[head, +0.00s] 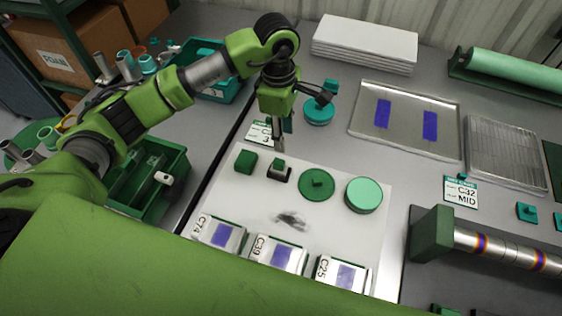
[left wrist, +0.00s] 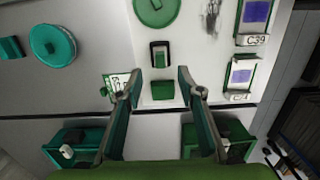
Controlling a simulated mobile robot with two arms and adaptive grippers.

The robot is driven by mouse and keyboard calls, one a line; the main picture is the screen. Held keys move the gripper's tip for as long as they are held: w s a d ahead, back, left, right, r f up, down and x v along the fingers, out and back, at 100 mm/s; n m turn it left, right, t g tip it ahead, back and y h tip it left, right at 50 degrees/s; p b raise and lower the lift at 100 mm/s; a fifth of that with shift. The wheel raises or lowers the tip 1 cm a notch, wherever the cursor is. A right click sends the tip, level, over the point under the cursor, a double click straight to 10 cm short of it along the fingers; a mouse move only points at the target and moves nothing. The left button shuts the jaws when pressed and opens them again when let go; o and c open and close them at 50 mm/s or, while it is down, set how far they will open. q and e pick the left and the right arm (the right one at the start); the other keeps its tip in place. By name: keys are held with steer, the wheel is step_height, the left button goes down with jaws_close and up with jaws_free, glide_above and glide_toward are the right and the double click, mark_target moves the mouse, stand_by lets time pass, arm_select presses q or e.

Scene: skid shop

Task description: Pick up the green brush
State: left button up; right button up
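The green brush (head: 279,169) appears to be the small piece with a green top and dark base on the white mat (head: 240,205). It also shows in the left wrist view (left wrist: 160,55), just beyond the fingertips. My left gripper (head: 279,146) hangs above the mat's far edge, close behind the brush. My right gripper is not in view.
A green block (head: 245,162) sits left of the brush. A green disc (head: 317,185) and a round green tin (head: 363,195) stand to its right. Labelled trays line the mat's front. A teal round container (head: 319,112) is behind. The mat's middle has a dark smudge.

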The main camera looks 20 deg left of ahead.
mark_target(279, 161)
arm_select(q)
steer(key=shift+y, duration=0.3)
steer(key=f, duration=0.2)
steer(key=a+f+p, duration=0.1)
steer(key=f, duration=0.5)
steer(key=shift+w+a+p, duration=0.15)
steer(key=shift+a+p, duration=0.2)
steer(key=f+p, duration=0.2)
steer(key=f, duration=0.2)
steer(key=shift+d+f, duration=0.15)
steer(key=shift+d, duration=0.05)
steer(key=shift+f, duration=0.55)
jaws_close()
